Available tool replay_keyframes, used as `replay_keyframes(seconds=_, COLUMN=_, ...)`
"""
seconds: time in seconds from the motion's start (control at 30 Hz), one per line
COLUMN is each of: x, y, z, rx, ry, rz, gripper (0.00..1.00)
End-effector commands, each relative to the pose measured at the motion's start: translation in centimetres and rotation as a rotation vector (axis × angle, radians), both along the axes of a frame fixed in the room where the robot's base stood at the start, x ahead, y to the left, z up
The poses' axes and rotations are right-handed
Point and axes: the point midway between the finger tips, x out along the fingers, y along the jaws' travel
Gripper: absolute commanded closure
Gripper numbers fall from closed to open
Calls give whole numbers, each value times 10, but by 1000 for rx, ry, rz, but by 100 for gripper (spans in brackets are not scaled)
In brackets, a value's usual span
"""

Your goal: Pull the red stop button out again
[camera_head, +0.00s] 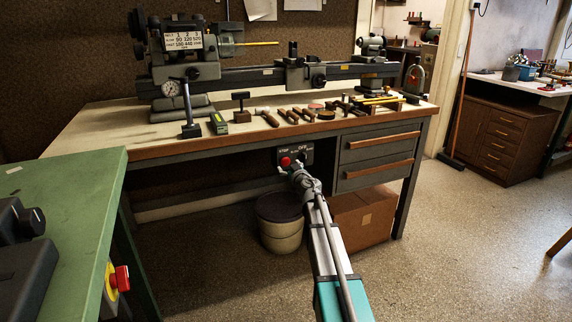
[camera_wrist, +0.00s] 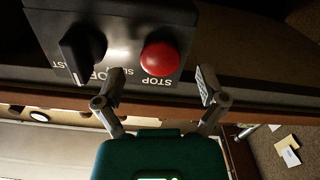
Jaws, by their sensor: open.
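The red stop button (camera_wrist: 159,58) is a round domed cap on a dark switch box (camera_wrist: 120,15), with the word STOP beside it. In the head view the button (camera_head: 285,161) shows on the box (camera_head: 308,152) under the front edge of the lathe bench. My gripper (camera_wrist: 161,80) is open and empty. In the wrist view its two fingers stand apart, one toward each side of the button, with their tips just short of it in the picture. No contact shows. In the head view my gripper (camera_head: 297,170) is in front of the box, its fingers hard to make out.
A black rotary knob (camera_wrist: 82,47) sits beside the button on the same box. The bench (camera_head: 230,142) overhangs it, with drawers (camera_head: 380,144) to the right. A bin (camera_head: 281,225) and cardboard box (camera_head: 365,216) stand below.

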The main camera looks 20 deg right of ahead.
Motion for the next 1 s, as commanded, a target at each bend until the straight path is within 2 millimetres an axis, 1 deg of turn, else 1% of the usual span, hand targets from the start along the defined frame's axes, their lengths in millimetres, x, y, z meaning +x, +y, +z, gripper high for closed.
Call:
replay_keyframes(seconds=0.03, x=10, y=0, z=0, rx=0, ry=0, rz=0, gripper=10)
replay_keyframes(seconds=0.23, x=25, y=0, z=0, rx=0, ry=0, rz=0, gripper=10)
replay_keyframes(seconds=0.4, x=29, y=1, z=0, rx=0, ry=0, rz=-1, gripper=10)
replay_keyframes(seconds=0.67, x=29, y=1, z=0, rx=0, ry=0, rz=-1, gripper=10)
replay_keyframes(seconds=0.77, x=29, y=1, z=0, rx=0, ry=0, rz=0, gripper=26)
replay_keyframes(seconds=0.9, x=29, y=1, z=0, rx=0, ry=0, rz=0, gripper=52)
replay_keyframes(seconds=0.97, x=29, y=1, z=0, rx=0, ry=0, rz=0, gripper=64)
replay_keyframes(seconds=1.0, x=29, y=1, z=0, rx=0, ry=0, rz=0, gripper=71)
